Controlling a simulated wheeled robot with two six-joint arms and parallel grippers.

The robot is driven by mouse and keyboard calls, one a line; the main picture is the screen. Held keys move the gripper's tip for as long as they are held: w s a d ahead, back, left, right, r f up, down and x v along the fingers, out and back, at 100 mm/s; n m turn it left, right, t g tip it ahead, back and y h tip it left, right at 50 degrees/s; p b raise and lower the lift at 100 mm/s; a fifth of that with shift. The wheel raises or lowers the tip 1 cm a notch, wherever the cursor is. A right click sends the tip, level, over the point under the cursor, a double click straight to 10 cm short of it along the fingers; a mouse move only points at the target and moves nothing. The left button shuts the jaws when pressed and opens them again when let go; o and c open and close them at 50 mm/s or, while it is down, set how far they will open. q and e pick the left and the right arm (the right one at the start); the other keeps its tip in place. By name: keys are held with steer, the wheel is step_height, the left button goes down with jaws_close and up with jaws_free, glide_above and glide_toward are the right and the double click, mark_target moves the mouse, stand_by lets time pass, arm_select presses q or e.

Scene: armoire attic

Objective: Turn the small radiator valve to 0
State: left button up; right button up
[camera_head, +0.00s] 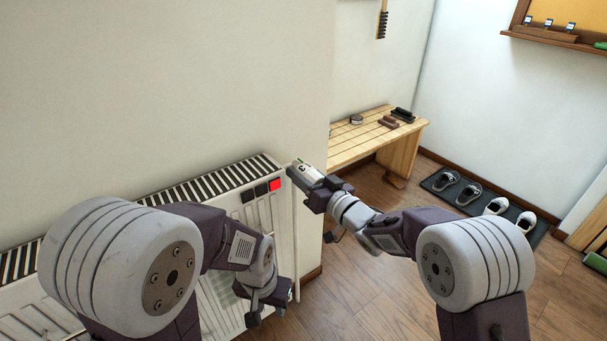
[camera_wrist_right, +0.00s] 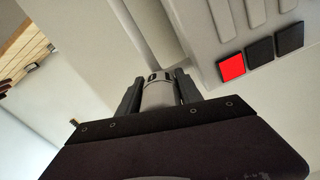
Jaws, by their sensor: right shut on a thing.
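The small radiator valve (camera_head: 300,170) is a pale knob at the right end of the white radiator (camera_head: 281,235). My right gripper (camera_head: 316,184) is shut on it. In the right wrist view the valve (camera_wrist_right: 158,94) sits between the two dark fingers (camera_wrist_right: 157,92). Dark marks show on its white band, but I cannot read the setting. The radiator carries a red square (camera_head: 275,184) and two dark squares (camera_head: 254,192) beside it. My left gripper (camera_head: 267,304) hangs low in front of the radiator, apart from the valve; its fingers are too unclear to judge.
A wooden bench (camera_head: 373,138) with small items stands behind the wall corner. A dark mat (camera_head: 463,190) with shoes lies on the floor at right. A wall shelf (camera_head: 555,36) is at upper right. The wooden floor between my right arm and the bench looks clear.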

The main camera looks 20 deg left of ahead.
steer(key=shift+f, duration=0.15)
steer(key=o, duration=1.4)
steer(key=shift+c, duration=0.2)
steer(key=b+v, duration=0.6)
steer(key=v, duration=0.3)
